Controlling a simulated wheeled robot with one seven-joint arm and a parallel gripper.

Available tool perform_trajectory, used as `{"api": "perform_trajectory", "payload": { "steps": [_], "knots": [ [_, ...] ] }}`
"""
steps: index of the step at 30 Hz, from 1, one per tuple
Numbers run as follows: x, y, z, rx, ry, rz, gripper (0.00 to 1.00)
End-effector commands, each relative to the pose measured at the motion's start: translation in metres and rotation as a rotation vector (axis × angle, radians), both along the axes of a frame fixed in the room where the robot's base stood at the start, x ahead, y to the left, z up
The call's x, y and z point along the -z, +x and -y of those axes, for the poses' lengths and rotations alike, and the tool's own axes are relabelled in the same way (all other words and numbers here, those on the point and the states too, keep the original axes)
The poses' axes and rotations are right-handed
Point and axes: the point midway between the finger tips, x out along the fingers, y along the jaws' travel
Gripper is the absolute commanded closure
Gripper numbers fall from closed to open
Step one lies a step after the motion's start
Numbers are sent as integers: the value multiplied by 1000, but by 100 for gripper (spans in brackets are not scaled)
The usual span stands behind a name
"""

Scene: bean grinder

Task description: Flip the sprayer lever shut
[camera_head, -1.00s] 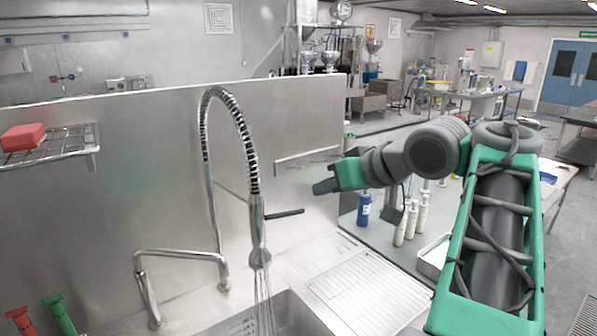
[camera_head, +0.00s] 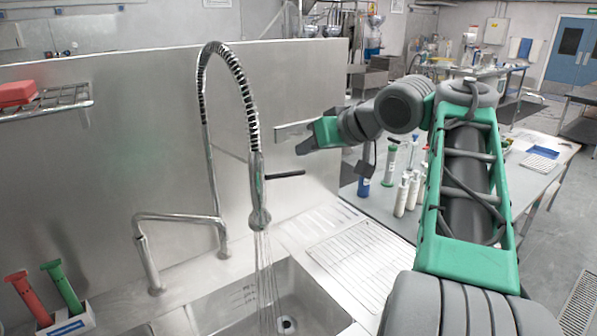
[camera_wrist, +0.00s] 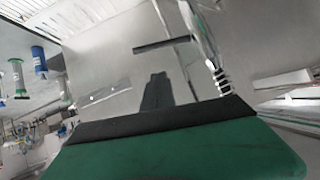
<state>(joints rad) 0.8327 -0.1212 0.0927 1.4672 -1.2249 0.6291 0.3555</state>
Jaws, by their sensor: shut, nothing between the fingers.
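The sprayer (camera_head: 258,190) hangs from a coiled spring hose over the sink, with water streaming from its head. Its dark lever (camera_head: 285,175) sticks out to the right, roughly level. My gripper (camera_head: 303,147) is shut and empty, just above and right of the lever's free end, apart from it. In the wrist view the shut fingers (camera_wrist: 156,92) point toward the lever (camera_wrist: 161,44), which shows as a dark bar beyond them with a visible gap. The sprayer body (camera_wrist: 190,20) is partly cut off at the top of the wrist view.
A bent metal faucet pipe (camera_head: 180,217) stands left of the sprayer. A steel splash wall (camera_head: 110,140) is behind. The sink basin (camera_head: 235,295) and ribbed drainboard (camera_head: 350,255) lie below. Bottles (camera_head: 402,195) stand right, beneath my arm. A wire shelf (camera_head: 50,105) is at left.

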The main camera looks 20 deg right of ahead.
Motion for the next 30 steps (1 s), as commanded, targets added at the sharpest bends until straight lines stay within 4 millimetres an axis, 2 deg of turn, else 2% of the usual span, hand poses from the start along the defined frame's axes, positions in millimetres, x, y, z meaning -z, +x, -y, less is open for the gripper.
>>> {"api": "perform_trajectory", "payload": {
  "steps": [2, 6, 10, 30],
  "knots": [
    [10, 14, -7, -4, 1, -2, 100],
    [33, 16, -10, -1, 1, -2, 100],
    [44, 18, -12, 0, 0, -1, 100],
    [50, 19, -13, -4, 0, 0, 100]
  ]
}}
